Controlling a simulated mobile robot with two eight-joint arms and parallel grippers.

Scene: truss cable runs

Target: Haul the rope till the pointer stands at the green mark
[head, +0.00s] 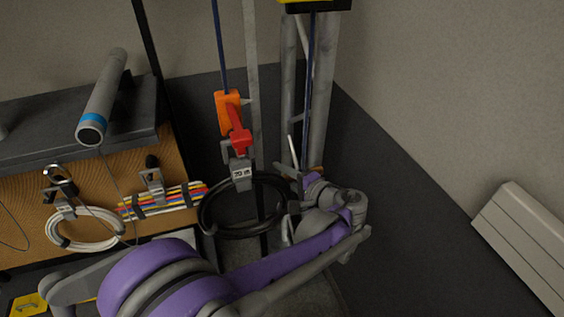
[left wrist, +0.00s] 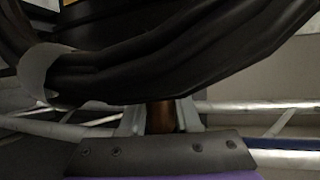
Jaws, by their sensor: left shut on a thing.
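The dark blue rope (head: 309,90) runs down from a yellow and black block (head: 315,5) at the top of the head view to my left gripper (head: 303,174). My left gripper is shut on a brown handle, which shows between the fingers in the left wrist view (left wrist: 161,117); it seems to sit at the rope's lower end. A second blue line (head: 219,45) runs down to an orange device (head: 228,110) with a red part (head: 238,135). I cannot make out a pointer or a green mark. My right gripper is not in view.
A black cable coil (head: 225,233) hangs close to the left of my gripper and fills the upper left wrist view (left wrist: 150,70). Grey truss poles (head: 322,95) stand behind the rope. A wooden bench (head: 20,215) with cables is at left.

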